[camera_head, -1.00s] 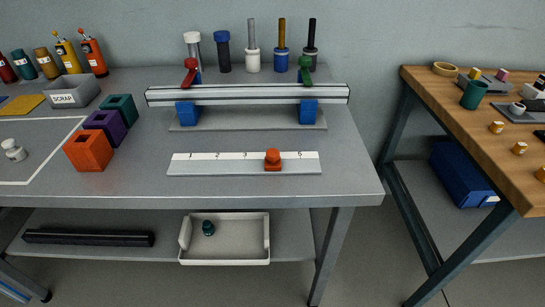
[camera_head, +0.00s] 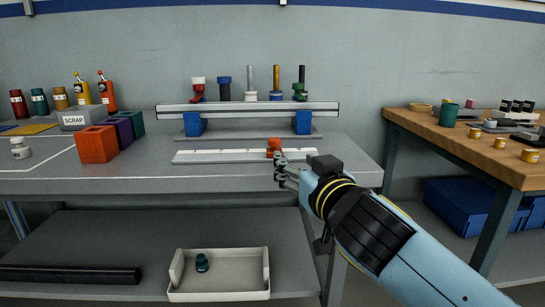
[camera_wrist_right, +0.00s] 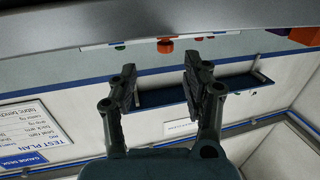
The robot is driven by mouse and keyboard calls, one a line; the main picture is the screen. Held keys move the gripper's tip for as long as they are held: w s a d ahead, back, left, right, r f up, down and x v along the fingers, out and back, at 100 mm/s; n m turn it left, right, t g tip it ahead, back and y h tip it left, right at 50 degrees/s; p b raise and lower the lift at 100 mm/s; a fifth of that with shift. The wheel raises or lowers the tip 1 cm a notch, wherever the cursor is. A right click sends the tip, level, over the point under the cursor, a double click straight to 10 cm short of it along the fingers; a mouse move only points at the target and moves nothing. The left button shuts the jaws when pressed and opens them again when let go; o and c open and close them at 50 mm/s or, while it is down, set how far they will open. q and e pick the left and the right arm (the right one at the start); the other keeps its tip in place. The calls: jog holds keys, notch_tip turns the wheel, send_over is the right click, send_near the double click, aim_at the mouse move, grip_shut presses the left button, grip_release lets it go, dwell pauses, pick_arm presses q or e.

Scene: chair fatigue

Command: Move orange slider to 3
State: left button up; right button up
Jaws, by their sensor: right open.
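The orange slider (camera_head: 273,146) stands upright on the pale numbered scale strip (camera_head: 215,156), right of its middle. The strip's numbers are too faint to read now. My right gripper (camera_head: 281,170) is open and empty, just in front of the table's front edge, below and nearer than the slider. In the right wrist view its two fingers (camera_wrist_right: 158,68) are spread with nothing between them. A red-orange knob (camera_wrist_right: 165,46) shows beyond the fingertips there; I cannot tell surely that it is the slider. My left gripper is not in view.
A rail on blue blocks (camera_head: 248,110) runs behind the strip. Orange, purple and teal bins (camera_head: 97,145) and a scrap box (camera_head: 81,117) stand at left. A white tray (camera_head: 219,292) sits on the shelf below. A wooden table (camera_head: 455,141) stands at right.

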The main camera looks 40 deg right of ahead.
aim_at(276, 143)
jog(key=shift+t, duration=0.4)
jog(key=x, duration=1.1)
jog(key=shift+w+a+r, duration=0.25)
jog(key=shift+a+r, duration=0.05)
jog(key=shift+r, duration=0.1)
grip_shut()
